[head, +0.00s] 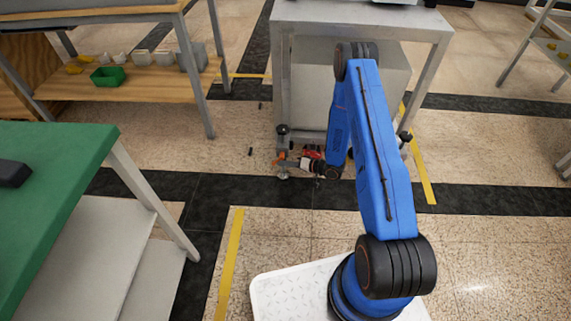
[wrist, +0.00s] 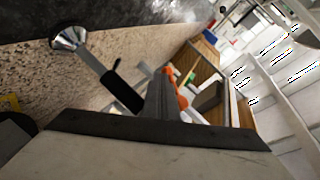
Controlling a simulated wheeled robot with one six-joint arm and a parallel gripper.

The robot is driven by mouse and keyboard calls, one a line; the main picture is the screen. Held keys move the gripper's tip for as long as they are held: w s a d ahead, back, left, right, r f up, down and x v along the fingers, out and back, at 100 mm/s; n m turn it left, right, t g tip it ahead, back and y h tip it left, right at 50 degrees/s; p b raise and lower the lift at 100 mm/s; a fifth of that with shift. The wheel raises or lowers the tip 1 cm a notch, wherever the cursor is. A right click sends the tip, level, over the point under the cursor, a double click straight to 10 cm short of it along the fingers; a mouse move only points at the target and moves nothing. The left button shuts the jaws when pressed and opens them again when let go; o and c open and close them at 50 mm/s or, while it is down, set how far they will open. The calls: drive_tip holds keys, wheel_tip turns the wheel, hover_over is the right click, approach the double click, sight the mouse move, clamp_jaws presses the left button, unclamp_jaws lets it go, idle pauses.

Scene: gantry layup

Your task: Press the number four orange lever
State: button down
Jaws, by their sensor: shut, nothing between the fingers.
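A small orange lever (head: 281,157) sits low on the near left leg of the grey table, just above its foot. In the wrist view an orange part (wrist: 180,88) shows right behind the fingers, partly hidden by them. No number is readable on it. My gripper (head: 295,164) is low near the floor, close to the right side of that leg's foot. In the wrist view its fingers (wrist: 160,92) are together and empty, pointing toward the orange part. I cannot tell whether they touch it.
The grey table (head: 360,22) stands over a large grey box (head: 310,85). A round metal foot (wrist: 68,38) shows in the wrist view. A green-topped bench (head: 60,170) is at left, and a wooden shelf (head: 120,88) holds a green bin (head: 107,76). The floor in front is clear.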

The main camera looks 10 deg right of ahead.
drive_tip(key=shift+w+a+r+t+y, duration=0.1)
drive_tip(key=shift+w+a+t+y, duration=0.25)
drive_tip(key=shift+a, duration=0.3)
drive_tip(key=shift+w+a+r+t+y, duration=0.1)
drive_tip(key=shift+a+t+y, duration=0.25)
drive_tip(key=shift+a+y, duration=0.25)
drive_tip(key=shift+a+r, duration=0.1)
drive_tip(key=shift+a, duration=0.1)
idle(1.2)
drive_tip(key=s+d+f, duration=0.5)
drive_tip(key=d, duration=0.4)
drive_tip(key=shift+d+f, duration=0.2)
drive_tip(key=shift+f, duration=0.15)
drive_tip(key=shift+w, duration=0.1)
idle(0.4)
